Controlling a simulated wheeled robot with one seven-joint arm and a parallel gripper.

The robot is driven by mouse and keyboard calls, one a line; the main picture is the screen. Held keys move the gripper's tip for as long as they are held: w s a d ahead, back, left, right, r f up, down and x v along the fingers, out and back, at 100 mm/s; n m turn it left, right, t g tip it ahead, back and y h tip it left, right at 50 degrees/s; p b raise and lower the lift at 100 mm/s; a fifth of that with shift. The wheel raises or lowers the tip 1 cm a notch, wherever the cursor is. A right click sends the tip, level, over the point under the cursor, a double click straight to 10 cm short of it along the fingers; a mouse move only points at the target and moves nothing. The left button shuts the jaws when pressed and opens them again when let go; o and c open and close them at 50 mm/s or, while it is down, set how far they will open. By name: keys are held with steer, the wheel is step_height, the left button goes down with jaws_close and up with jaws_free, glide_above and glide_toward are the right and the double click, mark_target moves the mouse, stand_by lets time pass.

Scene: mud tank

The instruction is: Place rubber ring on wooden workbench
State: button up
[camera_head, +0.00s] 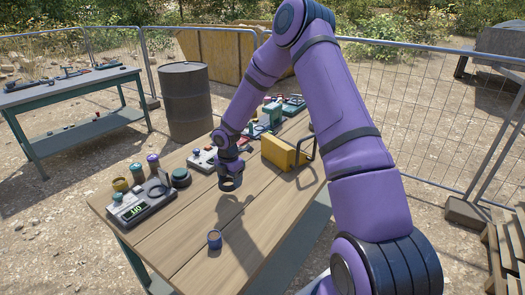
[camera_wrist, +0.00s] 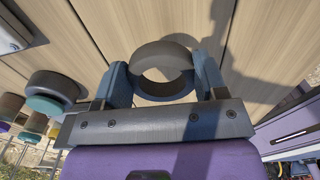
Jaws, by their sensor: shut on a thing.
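The rubber ring (camera_wrist: 165,60) is a dark, thick ring in the wrist view, held between the two fingers of my gripper (camera_wrist: 163,85). The bench planks show through its hole. In the head view my gripper (camera_head: 231,181) is over the middle of the wooden workbench (camera_head: 185,225), shut on the ring, which shows as a small dark band at the fingertips. The ring appears a little above the planks; whether it touches them I cannot tell.
A small blue cup-like item (camera_head: 214,240) stands near the bench's front. A scale with a green display (camera_head: 140,205), a dark round puck (camera_head: 181,178) and small jars are at left. A yellow case (camera_head: 282,152) stands at right. Bare planks lie around the gripper.

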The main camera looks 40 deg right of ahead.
steer(key=s+d, duration=0.1)
steer(key=s, duration=0.3)
steer(key=s+d, duration=0.1)
steer(key=s, duration=0.4)
steer(key=s+d, duration=0.1)
steer(key=s, duration=0.4)
steer(key=shift+d+f, duration=0.4)
steer(key=s, duration=0.3)
steer(key=s+r, duration=0.1)
steer(key=s, duration=0.7)
steer(key=shift+s+d+r, duration=0.15)
steer(key=shift+s+d, duration=0.05)
steer(key=shift+d, duration=0.2)
glide_above(267, 200)
steer(key=shift+f, duration=2.45)
steer(key=shift+s+f, duration=0.1)
steer(key=o, duration=0.9)
steer(key=shift+o, duration=0.2)
